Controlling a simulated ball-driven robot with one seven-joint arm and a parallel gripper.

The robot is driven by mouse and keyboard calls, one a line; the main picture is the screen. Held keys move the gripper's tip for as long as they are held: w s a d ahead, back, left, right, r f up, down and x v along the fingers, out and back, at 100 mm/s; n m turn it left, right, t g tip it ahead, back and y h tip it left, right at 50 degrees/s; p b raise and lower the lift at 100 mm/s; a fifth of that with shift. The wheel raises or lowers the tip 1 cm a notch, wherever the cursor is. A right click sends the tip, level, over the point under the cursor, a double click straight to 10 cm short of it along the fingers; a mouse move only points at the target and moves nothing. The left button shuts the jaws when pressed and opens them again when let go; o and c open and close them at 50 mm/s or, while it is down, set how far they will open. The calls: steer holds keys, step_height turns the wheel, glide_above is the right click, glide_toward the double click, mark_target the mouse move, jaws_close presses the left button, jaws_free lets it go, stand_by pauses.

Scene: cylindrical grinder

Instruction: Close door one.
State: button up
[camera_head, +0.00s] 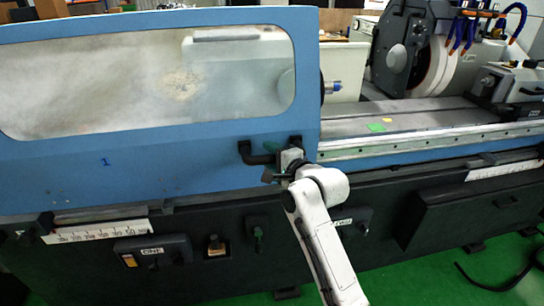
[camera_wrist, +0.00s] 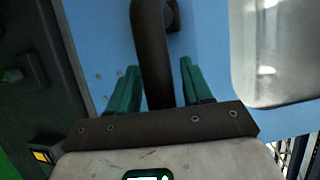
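Door one (camera_head: 160,165) is a blue sliding panel with a large clouded window and a "1" on it. It covers the left part of the grinder, and its right edge stands near the middle of the head view. A black bar handle (camera_head: 258,158) is near that edge. My gripper (camera_head: 274,163) is at the handle. In the wrist view, its two green fingers (camera_wrist: 158,82) stand on either side of the dark handle (camera_wrist: 151,50), with narrow blue gaps beside it. The fingers look open around the handle; fingertip contact is not clear.
Right of the door, the machine bed (camera_head: 400,112) lies exposed, with the grinding wheel (camera_head: 438,65) behind it. A pale rail (camera_head: 430,138) runs along the front. Dark control boxes (camera_head: 155,252) stick out below the door. Green floor lies in front.

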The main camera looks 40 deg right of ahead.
jaws_close()
stand_by(0.3)
